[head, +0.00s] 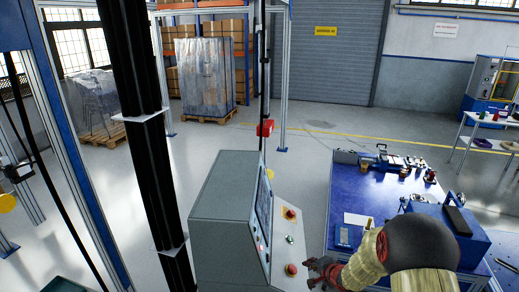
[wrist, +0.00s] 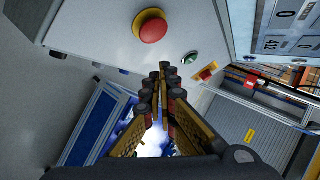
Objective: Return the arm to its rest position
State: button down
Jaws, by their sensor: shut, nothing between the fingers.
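My gripper (head: 322,271) is at the bottom of the head view, just right of the grey control console (head: 226,205). My arm reaches in from the lower right, with a pale yellow sleeve and a dark rounded joint. In the wrist view my gripper (wrist: 163,72) has its fingers together at the tips, with nothing held. The console's red mushroom button (wrist: 153,27) is above the fingertips in that view. A green button (wrist: 190,58) is to their right. Whether the fingers touch the panel cannot be told.
A blue workbench (head: 345,190) with tools and a blue box (head: 455,235) stands to the right, partly behind my arm. A black post (head: 150,140) and metal framing stand to the left. Wrapped pallets (head: 205,75) are at the back. Open floor (head: 300,160) lies between console and bench.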

jog(key=s+d+f+n+g+h, duration=0.35)
jog(key=s+d+f, duration=0.2)
jog(key=s, duration=0.25)
jog(key=s+d+r+n+g+h, duration=0.1)
jog(key=s+d+r+n+g, duration=0.15)
jog(key=s+r, duration=0.35)
jog(key=s+a+r+n+t+b, duration=0.1)
jog(key=s+a+r, duration=0.4)
jog(key=s+r, duration=0.7)
jog(key=s+a+r+n+t+y+b, duration=0.1)
jog(key=s+a+r+n+b, duration=0.2)
jog(key=s+r, duration=1)
jog(key=a+r+n, duration=0.2)
jog(key=a, duration=0.1)
jog(key=shift+r, duration=0.25)
jog(key=c, duration=2.6)
grip_release()
jog(key=shift+y, duration=0.25)
